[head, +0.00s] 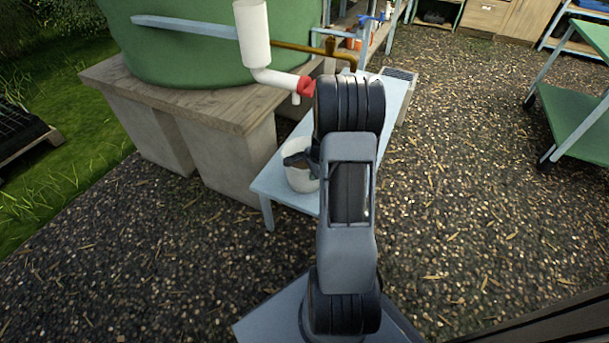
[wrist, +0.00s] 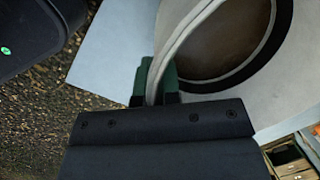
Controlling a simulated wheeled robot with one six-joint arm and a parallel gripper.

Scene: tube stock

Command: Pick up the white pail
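The white pail (head: 299,178) stands on the near end of a pale blue bench, partly hidden behind my gripper and arm. In the wrist view the pail (wrist: 288,75) fills the upper right, with its round opening and brown inside facing the camera. My gripper (head: 300,158) is at the pail's top in the head view. In the wrist view its green fingertips (wrist: 158,82) are close together, one on each side of a thin white band of the pail, rim or handle. They appear closed on it, with no clear gap.
The pale blue bench (head: 270,183) stands beside concrete blocks under a green tank (head: 185,50). A white pipe with a red fitting (head: 306,87) reaches out above the bench. A green cart (head: 580,115) stands at right. The gravel between is open.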

